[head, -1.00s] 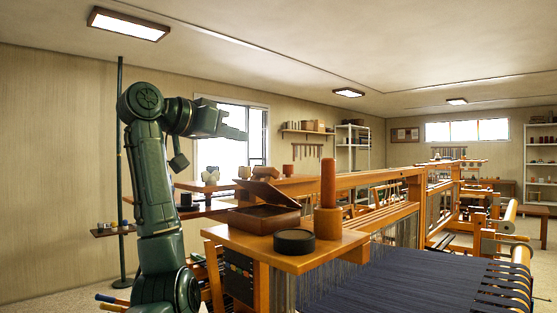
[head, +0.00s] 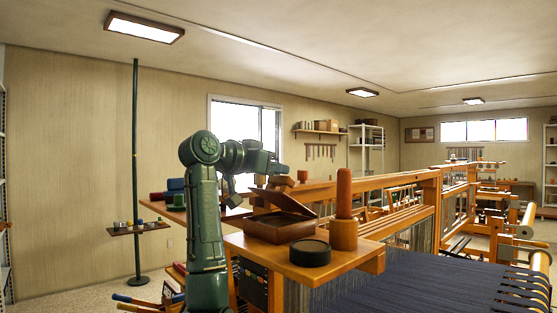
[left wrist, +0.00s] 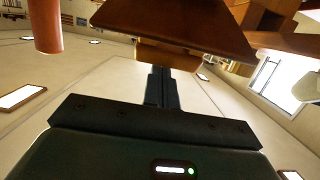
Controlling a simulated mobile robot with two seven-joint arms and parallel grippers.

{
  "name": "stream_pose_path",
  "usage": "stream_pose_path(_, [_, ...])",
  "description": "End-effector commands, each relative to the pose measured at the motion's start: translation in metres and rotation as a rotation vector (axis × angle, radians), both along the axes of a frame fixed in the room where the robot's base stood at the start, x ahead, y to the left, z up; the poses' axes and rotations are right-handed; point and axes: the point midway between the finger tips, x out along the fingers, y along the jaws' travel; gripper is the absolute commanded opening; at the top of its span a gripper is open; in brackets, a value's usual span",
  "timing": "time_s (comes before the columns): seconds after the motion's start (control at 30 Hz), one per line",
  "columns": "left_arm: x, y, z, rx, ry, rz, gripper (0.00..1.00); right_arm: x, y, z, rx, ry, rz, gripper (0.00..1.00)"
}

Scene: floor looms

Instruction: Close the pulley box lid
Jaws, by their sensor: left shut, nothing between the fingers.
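The pulley box (head: 279,230) is a dark brown wooden box on the orange loom shelf. Its lid (head: 283,203) stands open, tilted up to the left above the box. My left gripper (head: 284,174) is shut and empty, just above the lid's raised side in the head view; I cannot tell whether it touches. In the left wrist view, the shut fingers (left wrist: 160,88) point at the brown lid panel (left wrist: 175,20), close in front of them. My right gripper is not in view.
A round black tin (head: 310,252) sits in front of the box. A tall reddish cylinder on a wooden base (head: 344,205) stands right of it. The loom's dark warp (head: 430,285) spreads at the lower right. A thin green pole (head: 135,170) stands at the left.

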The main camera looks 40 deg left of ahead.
Motion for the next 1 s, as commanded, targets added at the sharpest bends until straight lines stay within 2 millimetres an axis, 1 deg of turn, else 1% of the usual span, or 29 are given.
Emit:
stream_pose_path(0.3, [-0.001,0.000,-0.001,0.000,0.000,-0.001,0.00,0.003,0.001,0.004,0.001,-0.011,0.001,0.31])
stream_pose_path(0.53, [-0.005,0.001,-0.008,-0.002,-0.036,0.000,0.00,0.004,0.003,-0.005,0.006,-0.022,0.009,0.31])
stream_pose_path(0.63, [-0.007,0.001,-0.009,-0.004,-0.058,0.001,0.00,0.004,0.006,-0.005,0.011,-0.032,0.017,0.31])
stream_pose_path(0.87, [-0.017,0.002,-0.023,-0.013,-0.151,0.001,0.00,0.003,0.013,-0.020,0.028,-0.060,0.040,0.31])
stream_pose_path(1.0, [-0.026,0.003,-0.034,-0.020,-0.250,0.001,0.00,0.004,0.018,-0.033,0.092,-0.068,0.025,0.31])
